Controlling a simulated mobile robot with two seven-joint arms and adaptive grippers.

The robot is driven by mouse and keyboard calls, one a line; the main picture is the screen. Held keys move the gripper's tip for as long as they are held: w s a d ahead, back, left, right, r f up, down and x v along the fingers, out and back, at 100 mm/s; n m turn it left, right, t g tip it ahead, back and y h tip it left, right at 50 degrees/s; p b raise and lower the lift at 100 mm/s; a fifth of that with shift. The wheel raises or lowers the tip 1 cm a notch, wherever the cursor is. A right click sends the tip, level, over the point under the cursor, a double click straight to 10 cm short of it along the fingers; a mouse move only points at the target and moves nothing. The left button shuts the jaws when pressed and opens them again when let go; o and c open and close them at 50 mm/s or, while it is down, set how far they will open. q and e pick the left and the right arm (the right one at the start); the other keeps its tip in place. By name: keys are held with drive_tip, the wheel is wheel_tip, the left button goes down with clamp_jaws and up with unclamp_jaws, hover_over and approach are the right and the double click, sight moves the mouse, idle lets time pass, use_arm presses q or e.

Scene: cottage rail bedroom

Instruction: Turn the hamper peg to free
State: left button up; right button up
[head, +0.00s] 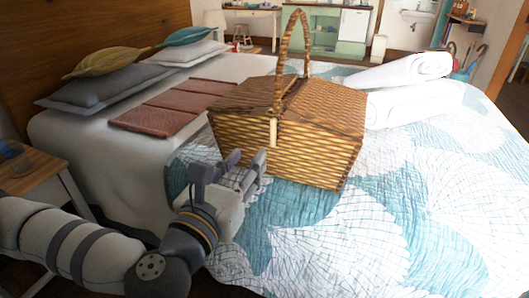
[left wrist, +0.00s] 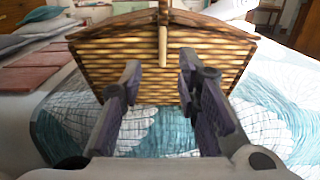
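The wicker hamper (head: 318,150) stands on the bed with its lid closed and its arched handle upright. Its pale wooden peg (head: 273,132) hangs upright on the front face, just below the lid edge. In the left wrist view the peg (left wrist: 162,45) is near the middle, in line with the gap between the fingers. My left gripper (head: 246,166) is open and empty, in front of and a little below the peg. The fingers (left wrist: 159,78) stand apart on either side of the peg's line, with no contact visible. My right gripper is in neither view.
Rolled white towels (head: 408,88) lie behind the hamper to the right. A folded red-brown blanket (head: 170,105) and pillows (head: 90,88) are at the left. A bedside table (head: 30,172) stands near my left arm. The quilt right of the hamper is clear.

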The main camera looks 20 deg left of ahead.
sight(272, 130)
use_arm(q)
drive_tip(key=w+b, duration=0.1)
drive_tip(key=w, duration=0.2)
drive_tip(key=w+b, duration=0.1)
drive_tip(key=w, duration=0.3)
drive_tip(key=w+b, duration=0.1)
drive_tip(key=w, duration=0.2)
drive_tip(key=shift+w+d+f, duration=0.1)
drive_tip(key=shift+w+d, duration=0.2)
drive_tip(key=shift+w, duration=0.4)
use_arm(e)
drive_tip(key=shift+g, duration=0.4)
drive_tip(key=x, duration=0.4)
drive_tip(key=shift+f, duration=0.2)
use_arm(q)
clamp_jaws()
